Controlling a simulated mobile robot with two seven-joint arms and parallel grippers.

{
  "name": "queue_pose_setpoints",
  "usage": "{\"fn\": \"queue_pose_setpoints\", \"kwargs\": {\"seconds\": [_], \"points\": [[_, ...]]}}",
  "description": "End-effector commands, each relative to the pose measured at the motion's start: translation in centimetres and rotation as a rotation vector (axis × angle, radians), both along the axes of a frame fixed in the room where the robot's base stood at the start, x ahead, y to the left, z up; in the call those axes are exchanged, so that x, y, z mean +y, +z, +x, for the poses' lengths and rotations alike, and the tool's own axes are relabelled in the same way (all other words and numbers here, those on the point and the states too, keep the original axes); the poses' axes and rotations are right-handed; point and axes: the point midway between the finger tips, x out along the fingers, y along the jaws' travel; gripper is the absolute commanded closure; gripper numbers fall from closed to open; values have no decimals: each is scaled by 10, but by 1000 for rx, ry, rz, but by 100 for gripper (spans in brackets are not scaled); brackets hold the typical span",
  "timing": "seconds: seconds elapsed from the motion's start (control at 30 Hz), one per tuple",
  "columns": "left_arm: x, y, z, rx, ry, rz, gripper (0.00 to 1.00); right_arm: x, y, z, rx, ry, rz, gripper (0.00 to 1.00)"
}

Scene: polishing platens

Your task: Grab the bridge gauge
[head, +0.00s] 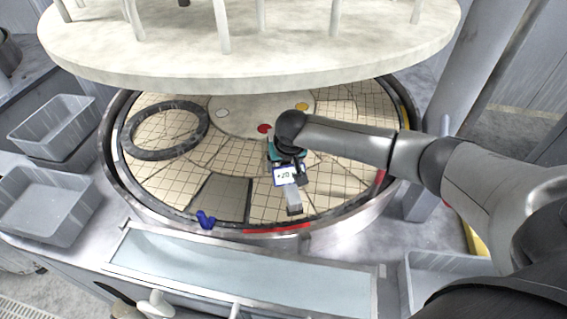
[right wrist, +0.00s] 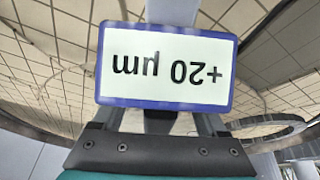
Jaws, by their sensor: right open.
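The bridge gauge shows as a grey bar (head: 293,203) with a blue-framed display reading +20, on the tiled platen (head: 150,177). In the right wrist view its display (right wrist: 165,66) fills the middle, upside down, reading +20 µm, and part of the grey bar (right wrist: 171,11) shows beyond it. My right gripper (head: 289,166) is pointed down at the gauge, close over its back end. The jaws are open. The display hides the fingertips in the right wrist view, so I cannot tell whether they touch the gauge. My left gripper is not in view.
A dark ring (head: 163,131) lies on the platen's left. A blue item (head: 206,220) sits at the front rim. A thick pale upper disc (head: 250,72) hangs over the back. Grey bins (head: 48,206) stand at left. A shallow trough (head: 230,275) lies in front.

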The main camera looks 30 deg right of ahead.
Motion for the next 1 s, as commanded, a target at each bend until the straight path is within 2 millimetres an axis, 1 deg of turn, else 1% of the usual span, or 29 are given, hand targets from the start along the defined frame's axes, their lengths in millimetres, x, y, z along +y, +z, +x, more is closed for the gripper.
{"fn": "queue_pose_setpoints", "kwargs": {"seconds": [0.2, 0.83, 0.87, 1.0], "points": [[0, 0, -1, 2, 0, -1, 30, 0, 0, 0, -1, 1, 0, 26], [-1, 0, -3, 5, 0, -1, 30, 0, 0, 0, 0, 0, 0, 97], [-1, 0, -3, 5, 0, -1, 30, 0, 0, 0, 0, 0, 0, 100], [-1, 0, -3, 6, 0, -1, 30, 0, 0, 0, 0, 0, 0, 100]]}}
